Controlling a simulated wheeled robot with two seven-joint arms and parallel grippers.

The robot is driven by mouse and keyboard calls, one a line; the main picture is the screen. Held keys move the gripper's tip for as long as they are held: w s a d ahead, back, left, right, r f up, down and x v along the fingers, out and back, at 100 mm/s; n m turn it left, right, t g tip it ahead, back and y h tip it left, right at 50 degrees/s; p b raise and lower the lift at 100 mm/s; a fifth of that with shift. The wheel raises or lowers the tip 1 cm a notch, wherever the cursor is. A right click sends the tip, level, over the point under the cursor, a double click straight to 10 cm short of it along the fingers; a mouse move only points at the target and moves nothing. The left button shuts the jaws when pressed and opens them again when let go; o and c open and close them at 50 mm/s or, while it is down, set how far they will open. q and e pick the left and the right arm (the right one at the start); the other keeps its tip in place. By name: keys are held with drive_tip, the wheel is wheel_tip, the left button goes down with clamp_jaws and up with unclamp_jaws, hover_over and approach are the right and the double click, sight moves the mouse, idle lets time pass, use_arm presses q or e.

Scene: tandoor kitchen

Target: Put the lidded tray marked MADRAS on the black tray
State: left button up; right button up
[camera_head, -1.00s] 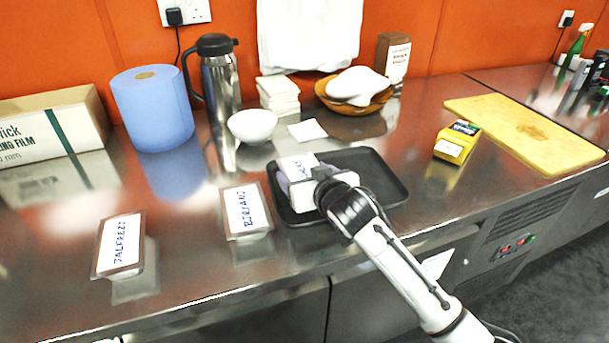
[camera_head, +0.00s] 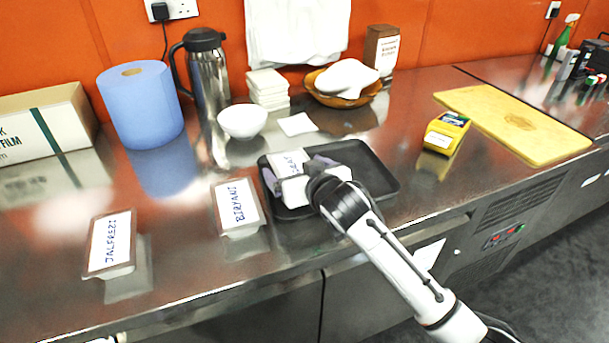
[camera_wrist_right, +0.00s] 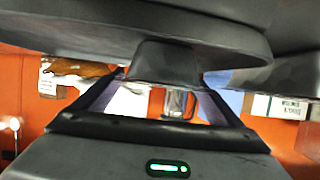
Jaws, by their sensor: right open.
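The lidded tray with a white label (camera_head: 289,162) sits in the left part of the black tray (camera_head: 377,178). Its lettering is partly hidden, so I cannot read the full name. My right gripper (camera_head: 297,170) is open over it, with one purple-grey finger on each side; whether a finger still touches it I cannot tell. In the right wrist view the two fingers (camera_wrist_right: 158,100) stand apart.
Lidded trays marked BIRYANI (camera_head: 238,206) and JALFREZI (camera_head: 110,244) lie to the left. A white bowl (camera_head: 242,121) and napkins (camera_head: 297,124) stand behind. A yellow box (camera_head: 446,133) and a cutting board (camera_head: 515,122) are right. The counter's front right is clear.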

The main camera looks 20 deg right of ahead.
drive_tip(key=v, duration=1.1)
drive_tip(key=shift+s+d+r, duration=0.1)
drive_tip(key=shift+s, duration=0.1)
